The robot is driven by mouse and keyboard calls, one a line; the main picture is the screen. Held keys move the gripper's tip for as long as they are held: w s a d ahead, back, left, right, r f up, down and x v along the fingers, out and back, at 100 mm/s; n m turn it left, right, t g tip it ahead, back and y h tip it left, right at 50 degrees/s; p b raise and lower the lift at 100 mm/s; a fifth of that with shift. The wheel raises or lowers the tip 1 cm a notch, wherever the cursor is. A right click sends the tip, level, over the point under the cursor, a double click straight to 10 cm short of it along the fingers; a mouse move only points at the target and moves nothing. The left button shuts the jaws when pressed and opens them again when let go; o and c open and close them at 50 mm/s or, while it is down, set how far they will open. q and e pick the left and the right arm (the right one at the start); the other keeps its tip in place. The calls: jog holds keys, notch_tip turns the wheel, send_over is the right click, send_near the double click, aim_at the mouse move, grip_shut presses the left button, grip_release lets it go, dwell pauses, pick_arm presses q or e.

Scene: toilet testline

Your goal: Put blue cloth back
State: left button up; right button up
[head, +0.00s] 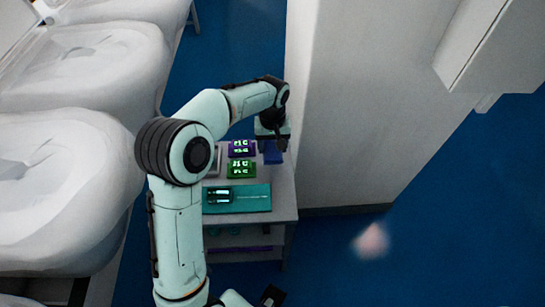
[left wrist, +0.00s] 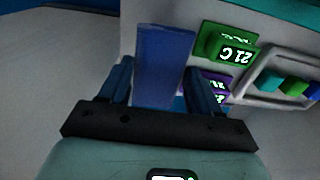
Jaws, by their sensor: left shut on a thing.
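The blue cloth (head: 273,154) is a small, flat, dark blue piece at the back right of the grey cart (head: 284,205). My left gripper (head: 272,140) is over that corner and shut on the cloth. In the left wrist view the cloth (left wrist: 163,62) stands out between the two dark fingers of my left gripper (left wrist: 160,85). Whether the cloth touches the cart top is hard to tell. A dark part of my body shows at the bottom edge of the head view; I cannot make out my right gripper.
A purple box (head: 241,148), a green box (head: 241,169) and a teal mat (head: 250,198) lie on the cart. In the left wrist view, a pale tray (left wrist: 248,84) holds small coloured pieces. A white wall (head: 345,110) stands close right; toilets (head: 60,190) line the left.

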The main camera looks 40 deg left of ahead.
aim_at(273, 155)
pick_arm(q)
jog(key=shift+f+b, duration=0.3)
jog(key=shift+f, duration=2.7)
jog(key=shift+f, duration=0.2)
jog(key=o, duration=0.9)
jog(key=shift+o, duration=0.2)
jog(key=shift+r, duration=0.1)
jog(key=shift+r, duration=0.3)
notch_tip(273, 155, up, 12)
jog(key=shift+f+p, duration=0.2)
jog(key=shift+p, duration=0.5)
